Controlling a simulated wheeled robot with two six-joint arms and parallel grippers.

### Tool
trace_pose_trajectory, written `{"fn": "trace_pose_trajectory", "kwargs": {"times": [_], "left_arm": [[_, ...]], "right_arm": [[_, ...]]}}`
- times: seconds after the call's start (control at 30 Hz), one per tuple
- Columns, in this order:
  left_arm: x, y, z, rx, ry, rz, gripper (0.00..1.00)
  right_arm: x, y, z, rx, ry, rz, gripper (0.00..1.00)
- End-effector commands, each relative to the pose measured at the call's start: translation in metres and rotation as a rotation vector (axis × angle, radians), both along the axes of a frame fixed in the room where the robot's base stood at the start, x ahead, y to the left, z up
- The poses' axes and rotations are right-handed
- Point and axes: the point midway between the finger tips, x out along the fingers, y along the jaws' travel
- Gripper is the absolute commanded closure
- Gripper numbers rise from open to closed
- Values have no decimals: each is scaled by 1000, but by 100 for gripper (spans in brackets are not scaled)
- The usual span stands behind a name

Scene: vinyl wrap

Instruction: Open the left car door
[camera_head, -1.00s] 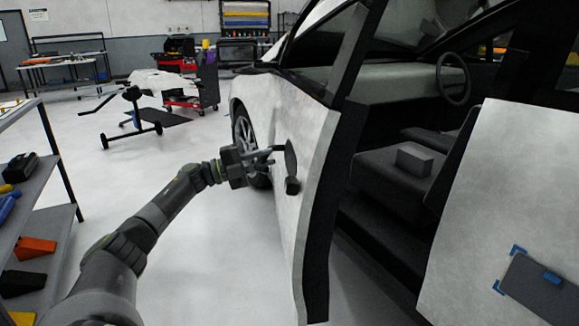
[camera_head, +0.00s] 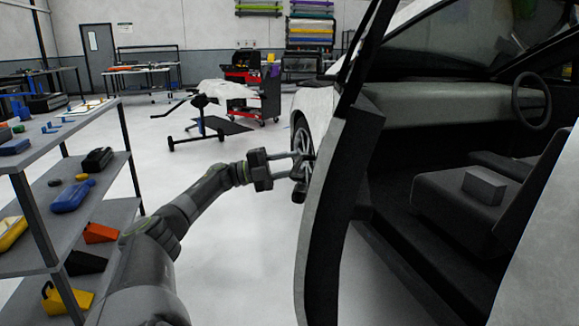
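The left car door (camera_head: 333,185) stands wide open, seen nearly edge-on in the middle of the head view, with its dark inner side facing the cabin. My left gripper (camera_head: 299,165) is at the door's outer side, its two fingers spread apart and pointing toward the panel. A small dark part (camera_head: 300,194) shows just below the fingertips, close to the door. I cannot tell whether the fingers touch the door. The door's outer face is mostly hidden by the steep angle. My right gripper is not in view.
A grey shelf rack (camera_head: 48,215) with tools stands close on the left, beside my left arm. The open doorway shows a seat (camera_head: 450,205) with a grey box (camera_head: 484,187) and a steering wheel (camera_head: 531,101). A work stand (camera_head: 203,125) is farther back. Floor between is clear.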

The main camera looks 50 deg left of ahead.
Motion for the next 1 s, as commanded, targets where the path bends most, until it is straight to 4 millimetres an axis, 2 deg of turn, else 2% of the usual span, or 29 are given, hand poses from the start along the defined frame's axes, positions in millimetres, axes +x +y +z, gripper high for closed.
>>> {"fn": "trace_pose_trajectory", "kwargs": {"times": [0.33, 0.47, 0.83, 1.0], "left_arm": [[-1, 0, -2, 0, 3, -6, 60], [-10, 6, -5, 0, 7, -4, 60], [-73, 58, -22, 0, 4, 0, 60], [-95, 75, -28, 0, 0, -2, 60]], "right_arm": [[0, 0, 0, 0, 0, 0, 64], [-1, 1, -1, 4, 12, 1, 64], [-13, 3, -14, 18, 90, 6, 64], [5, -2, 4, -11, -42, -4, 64]]}}
